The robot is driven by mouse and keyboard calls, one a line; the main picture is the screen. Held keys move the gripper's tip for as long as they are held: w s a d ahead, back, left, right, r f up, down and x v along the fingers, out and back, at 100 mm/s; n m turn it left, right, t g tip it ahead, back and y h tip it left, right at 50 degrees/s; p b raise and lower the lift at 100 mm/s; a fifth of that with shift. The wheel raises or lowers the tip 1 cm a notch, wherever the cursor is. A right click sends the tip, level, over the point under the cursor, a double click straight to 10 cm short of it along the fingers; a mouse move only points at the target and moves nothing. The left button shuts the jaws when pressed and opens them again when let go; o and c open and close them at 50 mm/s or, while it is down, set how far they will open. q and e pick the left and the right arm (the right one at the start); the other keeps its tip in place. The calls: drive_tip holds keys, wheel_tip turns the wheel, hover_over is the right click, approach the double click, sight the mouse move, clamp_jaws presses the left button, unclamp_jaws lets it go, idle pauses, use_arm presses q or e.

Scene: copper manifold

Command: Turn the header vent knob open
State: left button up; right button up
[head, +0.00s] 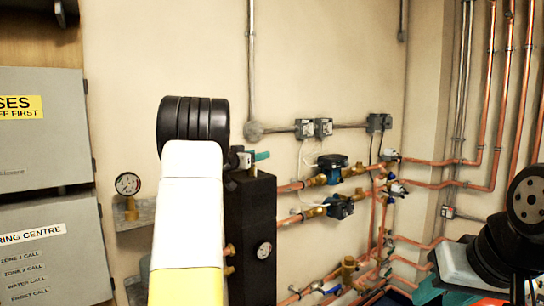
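The black header (251,215) stands upright on the wall right of my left forearm, with a gauge (264,250) on its lower front. At its top is a small dark fitting (253,171), which may be the vent; I cannot make out its knob clearly. My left gripper (258,157) is mostly hidden behind my white forearm. Only a grey part and a teal tip show, at the header's top. Whether it touches the knob cannot be told. My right gripper (430,290) is at the lower right, partly hidden by its own wrist, with a teal part showing.
A gauge (128,184) is on the left. Grey cabinets (40,150) line the left edge.

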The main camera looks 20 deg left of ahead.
use_arm(q)
clamp_jaws()
drive_tip(key=shift+r+n+t+y, duration=0.15)
drive_tip(key=shift+n+t+y, duration=0.25)
drive_tip(key=shift+n+y, duration=0.4)
drive_tip(key=n+y, duration=0.1)
drive_tip(key=y, duration=0.1)
drive_tip(key=n+y, duration=0.1)
drive_tip(key=y, duration=0.1)
drive_tip(key=shift+w+a+y, duration=0.1)
drive_tip(key=shift+a+y, duration=0.2)
drive_tip(key=shift+a, duration=0.05)
drive_tip(key=shift+a+n+y, duration=0.2)
drive_tip(key=shift+n+y, duration=0.2)
drive_tip(key=shift+n, duration=0.1)
unclamp_jaws()
